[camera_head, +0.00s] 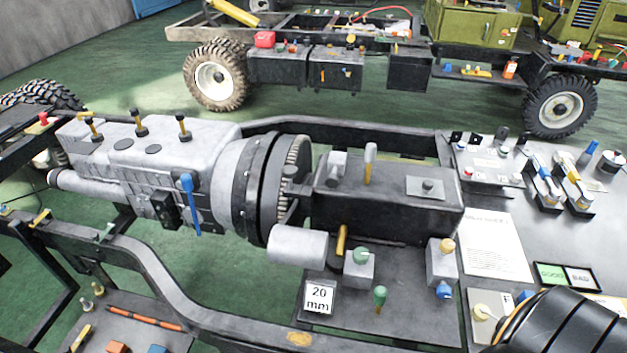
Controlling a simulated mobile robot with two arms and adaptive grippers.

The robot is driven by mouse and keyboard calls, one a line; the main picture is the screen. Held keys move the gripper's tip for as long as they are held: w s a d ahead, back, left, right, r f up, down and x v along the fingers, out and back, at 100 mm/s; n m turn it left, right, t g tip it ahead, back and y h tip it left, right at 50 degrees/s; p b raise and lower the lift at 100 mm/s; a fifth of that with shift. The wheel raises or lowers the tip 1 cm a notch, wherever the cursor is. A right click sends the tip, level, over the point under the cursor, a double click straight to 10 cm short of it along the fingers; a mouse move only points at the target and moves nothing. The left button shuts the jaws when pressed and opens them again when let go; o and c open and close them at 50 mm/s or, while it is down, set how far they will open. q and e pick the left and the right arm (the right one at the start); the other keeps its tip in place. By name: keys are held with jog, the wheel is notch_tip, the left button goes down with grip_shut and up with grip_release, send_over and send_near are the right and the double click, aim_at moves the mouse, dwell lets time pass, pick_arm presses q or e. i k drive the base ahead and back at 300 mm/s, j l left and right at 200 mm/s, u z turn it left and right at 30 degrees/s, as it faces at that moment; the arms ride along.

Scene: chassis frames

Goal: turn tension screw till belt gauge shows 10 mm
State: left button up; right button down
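A white card (319,297) reading "20 mm" stands at the front of the dark plate (425,312) beside the engine. I take it as the belt gauge reading. Near it are a yellow-orange handle (342,239), a grey block with a green knob (360,264), and a separate green knob (380,297). I cannot tell which of these is the tension screw. No belt can be made out. Neither gripper shows in the head view. A black ribbed part, probably my arm, fills the lower right corner and hides what lies behind it.
The grey engine (165,165) sits in the black chassis frame. A dark box (388,200) stands right of its toothed ring. A side table (577,225) holds tools, a printed sheet (495,247) and a "GOOD/BAD" panel (567,276). Another chassis stands behind; green floor lies between.

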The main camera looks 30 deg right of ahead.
aim_at(361, 255)
jog(key=l+z, duration=0.1)
jog(key=z, duration=0.85)
